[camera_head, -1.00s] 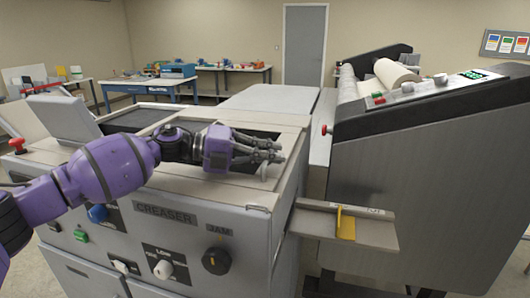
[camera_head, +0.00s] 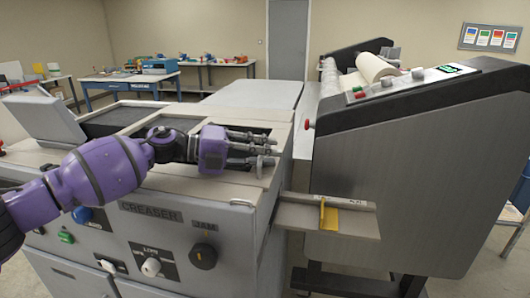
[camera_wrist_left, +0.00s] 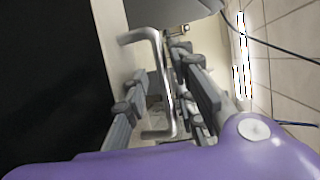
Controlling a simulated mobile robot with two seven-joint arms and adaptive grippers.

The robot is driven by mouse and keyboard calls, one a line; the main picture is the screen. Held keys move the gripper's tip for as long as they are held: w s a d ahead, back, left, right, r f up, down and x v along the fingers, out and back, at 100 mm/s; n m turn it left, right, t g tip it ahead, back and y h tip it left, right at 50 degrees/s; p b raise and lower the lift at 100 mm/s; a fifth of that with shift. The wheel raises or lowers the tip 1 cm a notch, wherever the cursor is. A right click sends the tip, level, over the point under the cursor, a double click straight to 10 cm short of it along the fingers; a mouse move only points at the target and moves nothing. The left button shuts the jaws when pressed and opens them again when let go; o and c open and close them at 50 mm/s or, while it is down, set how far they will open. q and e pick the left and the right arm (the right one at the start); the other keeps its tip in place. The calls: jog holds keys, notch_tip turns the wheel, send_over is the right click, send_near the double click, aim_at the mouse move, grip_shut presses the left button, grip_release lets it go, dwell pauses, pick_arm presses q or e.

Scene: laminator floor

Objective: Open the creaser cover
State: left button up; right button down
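The creaser (camera_head: 152,213) is the light grey machine in the left half of the head view. Its top has a beige frame around dark panels, and the cover (camera_head: 192,186) lies flat there. A silver bar handle (camera_wrist_left: 157,85) stands on the beige strip in the left wrist view. It shows as a small loop (camera_head: 261,166) in the head view. My left gripper (camera_head: 262,148) lies low over the cover's right end. Its fingers (camera_wrist_left: 165,100) are spread apart, with the handle between or beside them; contact is unclear. My right gripper is out of view.
A tilted grey panel (camera_head: 42,116) stands at the creaser's left. A ledge with a yellow tab (camera_head: 329,214) juts out at its right. The tall laminator (camera_head: 430,160) with rolls stands close on the right. Work tables (camera_head: 122,82) are at the back.

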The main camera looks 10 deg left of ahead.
pick_arm(q)
jog(key=shift+r, duration=0.15)
jog(key=v, duration=1.2)
jog(key=shift+w, duration=0.1)
